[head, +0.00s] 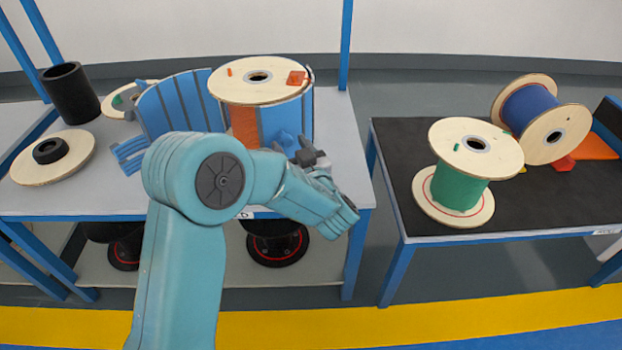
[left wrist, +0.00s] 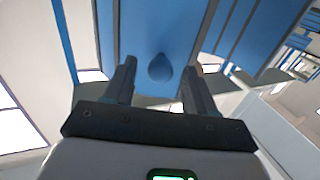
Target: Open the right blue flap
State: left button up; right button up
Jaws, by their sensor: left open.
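The right blue flap (head: 299,115) curves around the right side of a wooden-topped spool (head: 252,92) on the left table. In the left wrist view the blue panel (left wrist: 150,25) fills the middle, with a rounded blue knob (left wrist: 160,67) on it. The left blue flap (head: 181,104) stands swung out to the left of the spool. My left gripper (head: 297,143) is at the front right of the spool, close to the flap. In the left wrist view its fingers (left wrist: 159,82) are apart, one on each side of the knob. Contact cannot be told. My right gripper is not in view.
A black cylinder (head: 70,94) and a wooden disc (head: 75,157) are at the table's left. A dark table (head: 385,150) on the right holds a green spool (head: 457,187) and a blue spool (head: 530,112). A blue post (head: 346,45) rises behind the flap.

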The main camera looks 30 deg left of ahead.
pick_arm(q)
jog(key=p+v, duration=0.1)
jog(key=v, duration=1)
jog(key=shift+s+d, duration=0.1)
jog(key=shift+d, duration=0.1)
jog(key=s+d+f+m+g+h, duration=0.1)
jog(key=d+f+m+h, duration=0.2)
jog(key=f+h, duration=0.55)
jog(key=d+f+m+h, duration=0.3)
jog(key=f+h, duration=0.1)
jog(key=f, duration=1)
jog(key=s+d+f+m+g+h, duration=0.1)
jog(key=s+d+f+g+h, duration=0.3)
jog(key=s, duration=0.5)
jog(key=s+d+f+m+g+h, duration=0.2)
jog(key=s+f+g, duration=0.4)
jog(key=s, duration=0.4)
notch_tip(320, 180, up, 23)
jog(key=p, duration=2.4)
jog(key=shift+s+d+t, duration=0.2)
jog(key=shift+s+t, duration=0.2)
